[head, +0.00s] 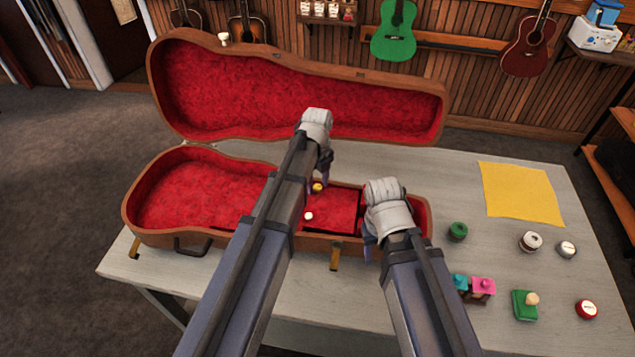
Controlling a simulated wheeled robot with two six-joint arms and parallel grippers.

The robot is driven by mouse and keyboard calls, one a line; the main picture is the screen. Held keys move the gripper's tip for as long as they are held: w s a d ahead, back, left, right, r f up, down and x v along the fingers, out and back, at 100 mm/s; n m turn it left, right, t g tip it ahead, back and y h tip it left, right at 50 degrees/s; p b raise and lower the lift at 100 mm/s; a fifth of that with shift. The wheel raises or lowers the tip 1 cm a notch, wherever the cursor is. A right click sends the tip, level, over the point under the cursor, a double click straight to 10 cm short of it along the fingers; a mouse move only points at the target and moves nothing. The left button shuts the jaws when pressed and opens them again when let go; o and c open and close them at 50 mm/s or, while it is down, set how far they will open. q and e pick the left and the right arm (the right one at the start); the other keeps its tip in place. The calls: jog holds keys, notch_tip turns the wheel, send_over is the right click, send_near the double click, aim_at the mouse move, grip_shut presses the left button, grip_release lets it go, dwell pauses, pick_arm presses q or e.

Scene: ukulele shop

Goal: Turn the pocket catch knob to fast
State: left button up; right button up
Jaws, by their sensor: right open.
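An open ukulele case (190,240) with red lining lies on the grey table, its lid raised at the back. A red pocket lid (336,212) lies inside the case's right half. A small gold knob (318,187) and a small white knob (308,216) show at this pocket; I cannot tell which is the catch, or its setting. My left gripper (324,171) points down just above and beside the gold knob; its fingers are mostly hidden by my wrist, and contact is unclear. My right gripper (369,246) is open, at the case's front right edge.
The table's right side holds a yellow cloth (520,192), a green spool (457,232), a white spool (530,241), a small round tin (566,249), a red-and-white round item (586,309), a green block (524,305) and pink and teal pieces (482,285).

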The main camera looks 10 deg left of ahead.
aim_at(318, 187)
pick_arm(q)
jog(key=shift+o, duration=0.5)
jog(key=shift+r, duration=0.15)
notch_tip(318, 187, up, 8)
jog(key=p, duration=0.8)
jog(key=shift+f, duration=0.2)
jog(key=shift+s+f, duration=0.1)
jog(key=s+d+f+n+b, duration=0.1)
jog(key=s+n, duration=0.2)
jog(key=s+d+f+n+b, duration=0.1)
jog(key=s+d+n, duration=0.1)
jog(key=s+n, duration=0.1)
jog(key=s+d+f+n+b, duration=0.1)
jog(key=s+n, duration=0.3)
jog(key=shift+d+n+y, duration=0.3)
jog(key=shift+d+n, duration=0.05)
jog(key=shift+n, duration=0.05)
jog(key=s+d+f+n+b, duration=0.2)
jog(key=s+n, duration=0.8)
jog(key=n, duration=0.2)
jog(key=shift+s+d+f+n+y+b, duration=0.2)
jog(key=shift+n+y+b, duration=0.1)
jog(key=shift+b, duration=0.1)
